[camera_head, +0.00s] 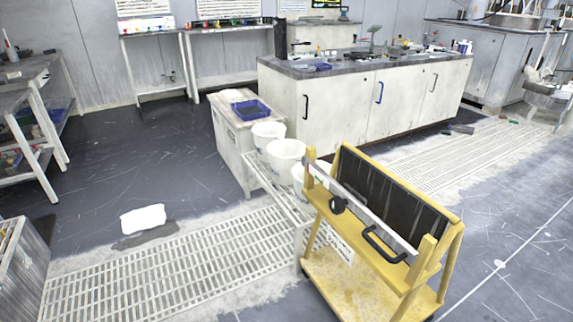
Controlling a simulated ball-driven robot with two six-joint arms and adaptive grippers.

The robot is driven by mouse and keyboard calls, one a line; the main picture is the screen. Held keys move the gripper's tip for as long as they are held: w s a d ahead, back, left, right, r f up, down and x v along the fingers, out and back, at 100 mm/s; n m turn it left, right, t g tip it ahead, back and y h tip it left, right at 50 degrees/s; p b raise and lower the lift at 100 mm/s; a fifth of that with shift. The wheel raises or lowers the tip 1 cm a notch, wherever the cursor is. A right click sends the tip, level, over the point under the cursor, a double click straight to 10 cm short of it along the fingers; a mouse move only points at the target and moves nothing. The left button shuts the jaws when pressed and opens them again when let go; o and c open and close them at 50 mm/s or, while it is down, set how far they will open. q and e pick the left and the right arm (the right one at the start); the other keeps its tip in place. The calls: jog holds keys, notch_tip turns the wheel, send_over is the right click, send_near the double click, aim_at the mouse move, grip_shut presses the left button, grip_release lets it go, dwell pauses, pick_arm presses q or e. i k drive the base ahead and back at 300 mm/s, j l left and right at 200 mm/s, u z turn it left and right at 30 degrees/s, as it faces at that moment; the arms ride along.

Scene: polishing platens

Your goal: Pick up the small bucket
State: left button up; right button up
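Several white buckets stand in a row on a low white rack (264,176) near the middle of the head view. The far bucket (268,133) looks the smallest. The middle bucket (285,156) looks larger. The near bucket (299,174) is partly hidden behind a yellow cart. I cannot tell how much of the size difference comes from distance. Neither of my grippers shows in this view.
The yellow cart (345,289) with a dark panel blocks the near right side. A blue tray (250,116) sits on a white cabinet behind the buckets. A white object (142,219) lies on the floor at left. Floor grating (180,262) left of the rack is clear.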

aim_at(284, 153)
jog(key=i+j, duration=0.4)
jog(key=i+j+z, duration=0.15)
jog(key=i+j, duration=0.7)
jog(key=i+j+z, duration=0.1)
jog(key=i+j, duration=0.3)
jog(key=i+j+z, duration=0.1)
jog(key=i+j, duration=0.25)
jog(key=j, duration=0.25)
jog(key=i+j, duration=0.4)
jog(key=j+z, duration=0.05)
jog(key=j, duration=0.05)
